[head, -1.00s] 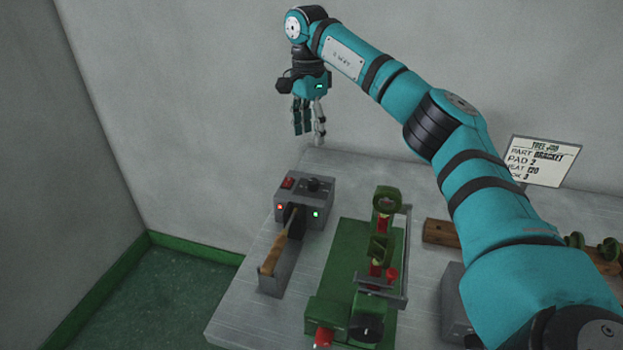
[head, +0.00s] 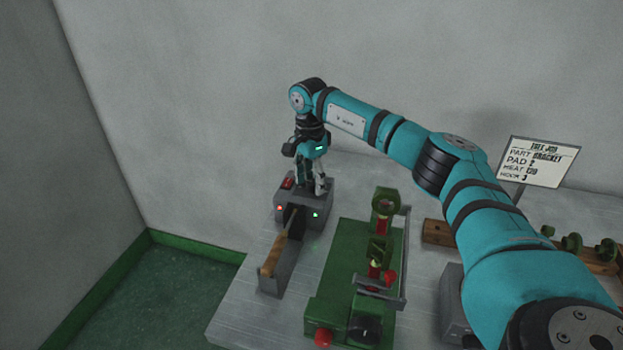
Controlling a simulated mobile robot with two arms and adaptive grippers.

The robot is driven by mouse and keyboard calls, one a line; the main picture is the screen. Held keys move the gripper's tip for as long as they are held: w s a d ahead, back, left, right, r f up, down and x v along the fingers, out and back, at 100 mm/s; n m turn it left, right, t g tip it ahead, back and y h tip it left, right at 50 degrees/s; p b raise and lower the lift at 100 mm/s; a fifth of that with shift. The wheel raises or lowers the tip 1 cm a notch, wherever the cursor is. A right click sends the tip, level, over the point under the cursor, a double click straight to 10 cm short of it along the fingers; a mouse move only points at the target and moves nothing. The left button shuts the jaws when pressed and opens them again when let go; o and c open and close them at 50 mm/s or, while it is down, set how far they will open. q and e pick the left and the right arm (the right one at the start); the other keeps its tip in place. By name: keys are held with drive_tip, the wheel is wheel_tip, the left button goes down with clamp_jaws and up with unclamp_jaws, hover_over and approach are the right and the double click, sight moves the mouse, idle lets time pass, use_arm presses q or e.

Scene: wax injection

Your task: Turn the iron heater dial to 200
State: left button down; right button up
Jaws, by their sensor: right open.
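The iron heater is a grey box (head: 302,207) at the back left of the table, with a red switch on top and a red and a green light on its front. A wooden-handled iron (head: 272,258) rests in its grey holder in front of the box. My right gripper (head: 311,190) points down over the top of the heater, its fingers open around the place of the black dial. The dial is hidden by the fingers, so its setting and any contact cannot be told. My left gripper is not in view.
A green press (head: 335,270) with red knobs stands right of the heater. A wooden rack (head: 437,233) with green parts lies behind my right arm. A job sign (head: 538,163) reads part bracket, pad 2, heat 120 or similar. Bare table (head: 240,322) shows at the front left.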

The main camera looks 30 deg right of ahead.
drive_tip(key=shift+c, duration=0.4)
clamp_jaws()
